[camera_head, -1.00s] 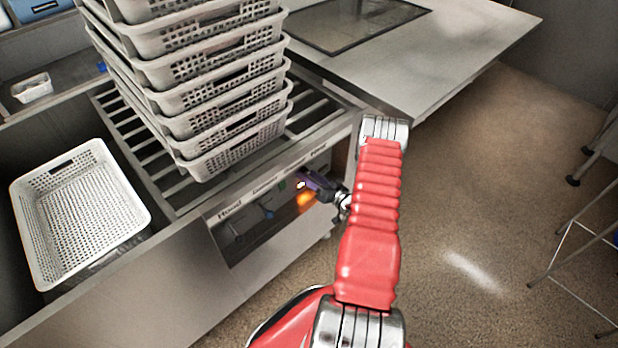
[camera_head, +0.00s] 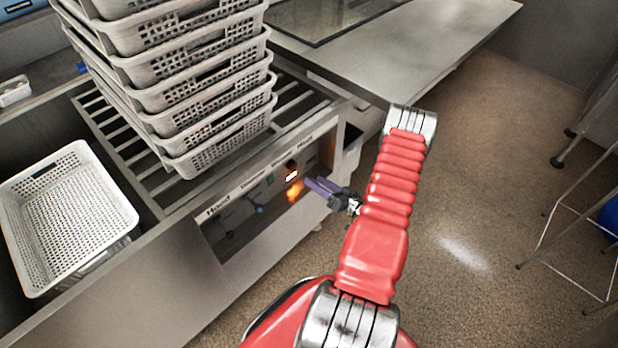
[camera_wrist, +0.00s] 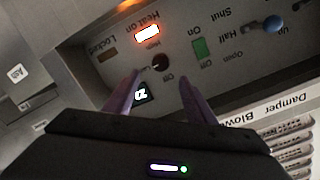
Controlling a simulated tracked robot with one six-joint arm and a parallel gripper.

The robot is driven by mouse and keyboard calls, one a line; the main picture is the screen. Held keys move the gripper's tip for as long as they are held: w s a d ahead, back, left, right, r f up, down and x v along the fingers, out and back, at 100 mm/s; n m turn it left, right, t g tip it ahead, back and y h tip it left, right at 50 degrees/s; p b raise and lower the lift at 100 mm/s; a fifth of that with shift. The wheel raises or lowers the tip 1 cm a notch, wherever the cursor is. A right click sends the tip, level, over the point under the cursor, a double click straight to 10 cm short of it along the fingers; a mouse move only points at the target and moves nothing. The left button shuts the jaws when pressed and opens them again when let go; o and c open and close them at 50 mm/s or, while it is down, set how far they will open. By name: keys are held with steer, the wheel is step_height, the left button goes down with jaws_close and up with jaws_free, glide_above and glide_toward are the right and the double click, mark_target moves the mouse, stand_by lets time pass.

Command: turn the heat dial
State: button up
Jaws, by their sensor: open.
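The heat dial (camera_wrist: 160,64) is a small dark reddish-brown round knob on the control panel, between "High" and "Off" marks, in the wrist view. Above it is a lit "Heat on" lamp (camera_wrist: 147,33), which also glows in the head view (camera_head: 291,176). My gripper (camera_wrist: 160,80) has two purple fingers, open and empty, with tips spread on either side of the dial in the picture. I cannot tell the remaining distance to the panel. In the head view my gripper (camera_head: 313,186) is in front of the panel, right of the lamp.
A green on/off switch (camera_wrist: 200,47) and a blue knob (camera_wrist: 272,23) lie right of the dial. Stacked perforated baskets (camera_head: 215,140) stand on the slatted rack above the panel. A lone basket (camera_head: 125,215) sits at left.

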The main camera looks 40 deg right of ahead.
steer(key=s, duration=0.3)
steer(key=shift+r, duration=0.2)
stand_by(0.5)
